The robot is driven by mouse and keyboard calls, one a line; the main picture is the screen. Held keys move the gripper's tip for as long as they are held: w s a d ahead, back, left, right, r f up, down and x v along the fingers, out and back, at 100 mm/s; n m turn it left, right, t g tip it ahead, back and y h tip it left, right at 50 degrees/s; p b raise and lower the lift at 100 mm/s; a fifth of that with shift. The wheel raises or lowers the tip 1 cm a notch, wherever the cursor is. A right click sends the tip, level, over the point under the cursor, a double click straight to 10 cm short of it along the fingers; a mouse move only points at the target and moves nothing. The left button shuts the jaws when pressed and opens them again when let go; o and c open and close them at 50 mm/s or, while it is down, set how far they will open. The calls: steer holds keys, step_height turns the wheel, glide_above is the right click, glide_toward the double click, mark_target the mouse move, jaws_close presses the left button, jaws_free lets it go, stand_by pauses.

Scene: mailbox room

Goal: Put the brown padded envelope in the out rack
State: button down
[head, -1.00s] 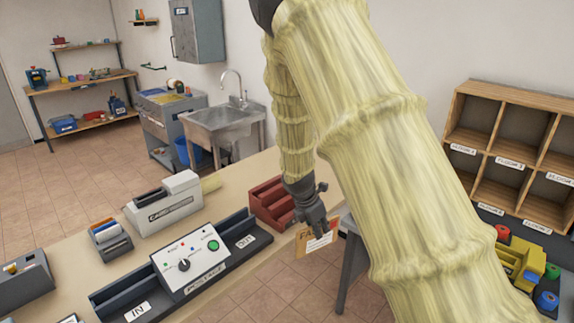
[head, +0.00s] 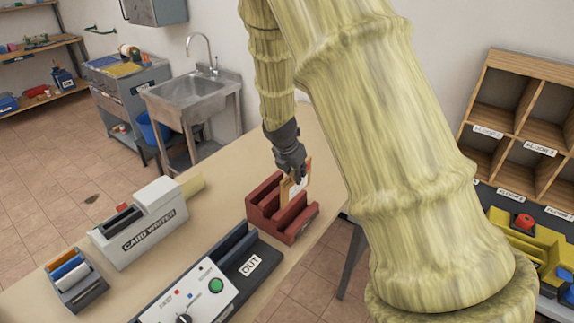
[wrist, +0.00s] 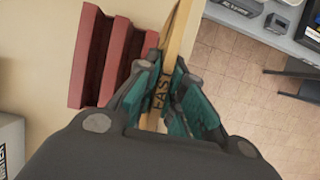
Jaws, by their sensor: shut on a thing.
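My gripper (head: 293,174) is shut on the brown padded envelope (head: 297,188), which hangs upright below the fingers. In the wrist view, the envelope (wrist: 179,38) is edge-on between the teal finger pads, with the letters "FAST" on it. The red slotted rack (head: 292,229) stands on the table's edge; in the head view the envelope overlaps its back part. In the wrist view, the rack (wrist: 88,55) lies left of the envelope. I cannot tell whether the envelope's lower edge is inside a slot or above it. A dark tray (head: 262,252) labelled "OUT" is in front of the rack.
The white card writer (head: 150,228) and a small grey holder (head: 77,283) stand left on the table. The control box (head: 190,300) adjoins the dark tray. Wooden cubbyholes (head: 510,118) and a yellow item (head: 520,238) are at the right. Bare table lies behind the rack.

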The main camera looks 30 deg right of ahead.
steer(key=shift+s+f+b, duration=0.25)
steer(key=shift+b, duration=0.15)
step_height(320, 180, down, 3)
steer(key=b, duration=0.3)
steer(key=shift+w+a+f, duration=0.1)
steer(key=shift+w+f, duration=0.05)
steer(key=shift+s, duration=0.25)
steer(key=shift+s+p, duration=0.1)
steer(key=shift+p, duration=0.2)
steer(key=shift+f, duration=0.15)
